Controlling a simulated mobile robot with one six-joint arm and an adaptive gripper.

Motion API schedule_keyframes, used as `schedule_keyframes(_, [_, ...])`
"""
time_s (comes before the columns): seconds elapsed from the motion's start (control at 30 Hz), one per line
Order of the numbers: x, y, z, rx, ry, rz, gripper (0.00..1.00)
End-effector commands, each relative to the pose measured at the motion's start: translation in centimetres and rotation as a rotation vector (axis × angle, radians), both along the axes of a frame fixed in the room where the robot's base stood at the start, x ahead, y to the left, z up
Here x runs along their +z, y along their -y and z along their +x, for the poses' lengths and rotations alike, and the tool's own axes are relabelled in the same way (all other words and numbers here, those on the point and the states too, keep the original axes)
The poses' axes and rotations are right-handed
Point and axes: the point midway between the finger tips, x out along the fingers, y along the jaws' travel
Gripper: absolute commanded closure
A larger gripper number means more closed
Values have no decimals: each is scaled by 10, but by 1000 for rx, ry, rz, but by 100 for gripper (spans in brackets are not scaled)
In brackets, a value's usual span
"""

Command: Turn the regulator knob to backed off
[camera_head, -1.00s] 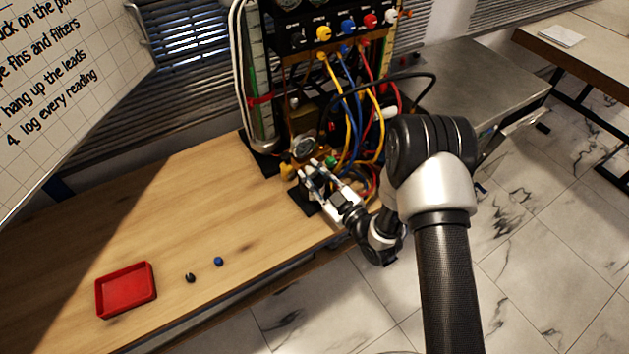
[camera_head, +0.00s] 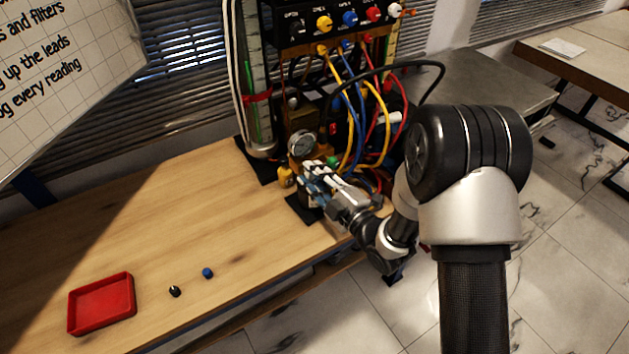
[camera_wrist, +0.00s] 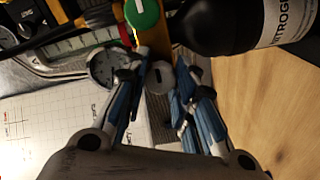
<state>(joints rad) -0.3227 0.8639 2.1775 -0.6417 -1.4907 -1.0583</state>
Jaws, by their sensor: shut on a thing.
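The regulator knob (camera_wrist: 159,78) is a small pale round knob with a dark mark on its face. It sits between the blue-and-white fingers of my gripper (camera_wrist: 160,68) in the wrist view. The fingers are shut on it from both sides. In the head view my gripper (camera_head: 313,182) is at the foot of the gauge rig and hides the knob. A round dial gauge (camera_wrist: 108,68) is just left of the fingers in the wrist view; it also shows in the head view (camera_head: 301,143). Its reading is too small to tell.
A green knob (camera_wrist: 142,18) and a dark bottle with a nitrogen label (camera_wrist: 225,25) are close to the fingertips. Coloured leads (camera_head: 362,120) hang just behind my gripper.

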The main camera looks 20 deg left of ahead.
Motion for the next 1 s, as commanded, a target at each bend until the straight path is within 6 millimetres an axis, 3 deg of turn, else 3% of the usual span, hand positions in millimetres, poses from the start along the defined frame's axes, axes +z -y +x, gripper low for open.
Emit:
schedule_keyframes(0.5, [0, 0, -1, 3, 15, -12, 99])
schedule_keyframes(0.53, [0, 0, -1, 3, 15, -12, 75])
schedule_keyframes(0.6, [0, 0, -1, 3, 15, -12, 70])
schedule_keyframes(0.67, [0, 0, -1, 2, 15, -12, 66])
schedule_keyframes(1.0, [0, 2, -1, 0, 15, -12, 66])
